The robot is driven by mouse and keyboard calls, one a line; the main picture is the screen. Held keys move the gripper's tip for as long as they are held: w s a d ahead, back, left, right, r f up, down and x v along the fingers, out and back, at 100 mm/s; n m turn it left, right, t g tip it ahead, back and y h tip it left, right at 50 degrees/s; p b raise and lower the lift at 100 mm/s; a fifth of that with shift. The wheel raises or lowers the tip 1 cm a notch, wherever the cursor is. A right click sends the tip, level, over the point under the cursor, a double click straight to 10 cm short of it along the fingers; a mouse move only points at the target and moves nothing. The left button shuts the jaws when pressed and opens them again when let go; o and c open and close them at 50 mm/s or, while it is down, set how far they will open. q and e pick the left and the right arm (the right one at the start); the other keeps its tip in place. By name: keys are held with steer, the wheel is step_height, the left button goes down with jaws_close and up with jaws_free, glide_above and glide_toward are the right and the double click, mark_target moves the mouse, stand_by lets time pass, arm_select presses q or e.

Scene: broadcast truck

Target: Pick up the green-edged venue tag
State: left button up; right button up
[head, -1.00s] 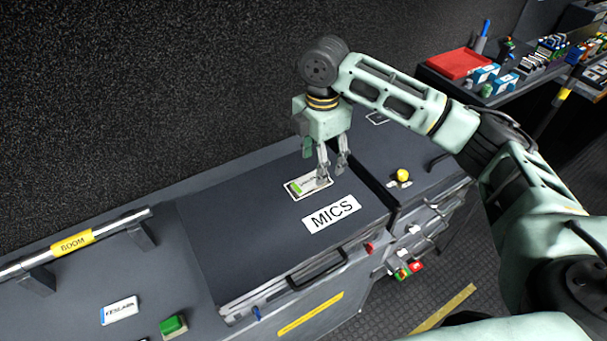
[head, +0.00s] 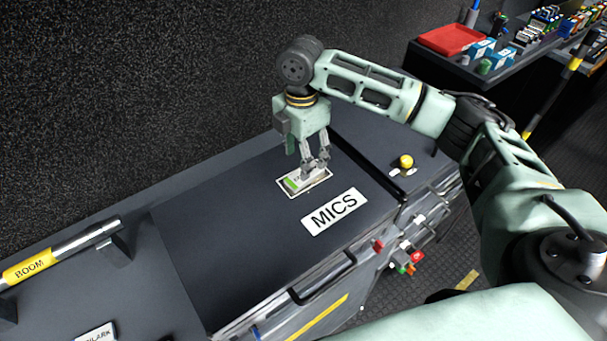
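The green-edged venue tag (head: 291,184) is a small white card with a green end. It lies flat inside a pale outlined rectangle on the dark lid of the case marked MICS. My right gripper (head: 316,174) points down over the right end of the tag, with its fingertips close to the lid. A narrow gap shows between the fingers, and they partly hide that end of the tag. I cannot tell whether they touch it. My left gripper is out of view.
A MICS label (head: 335,211) lies in front of the tag. A yellow knob (head: 406,161) stands to the right. The BOOM pole (head: 60,257) is at the left. A red tray (head: 452,40) sits on the far counter. The left part of the lid is clear.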

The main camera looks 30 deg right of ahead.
steer(key=f, duration=0.1)
steer(key=f+p, duration=0.1)
steer(key=f, duration=0.3)
steer(key=shift+s+f, duration=0.1)
steer(key=shift+s, duration=0.15)
steer(key=shift+c, duration=0.4)
steer(key=c, duration=1.1)
